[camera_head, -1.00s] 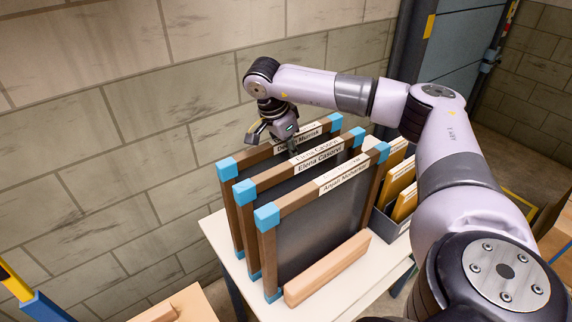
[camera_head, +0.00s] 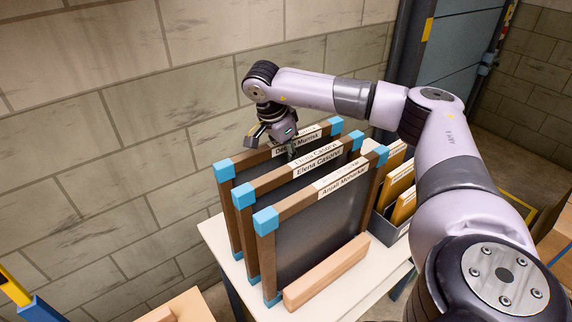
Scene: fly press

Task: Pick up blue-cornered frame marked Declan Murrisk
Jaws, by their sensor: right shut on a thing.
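Three wooden frames with blue corners stand upright, one behind another, on a white table. The rearmost, the Declan Murrisk frame (camera_head: 251,158), has its white label (camera_head: 296,143) on the top bar, partly covered by my gripper. My right gripper (camera_head: 287,150) reaches down over that top bar near the label and is shut on it; the fingertips are partly hidden. In front stand the Elena Casorvi frame (camera_head: 274,180) and the Anjali frame (camera_head: 297,203). My left gripper is not in view.
A grey box (camera_head: 384,229) with several tan panels stands right of the frames. A wooden block (camera_head: 326,272) lies along the front frame's foot on the white table (camera_head: 214,231). A brick wall (camera_head: 90,150) stands close behind and left.

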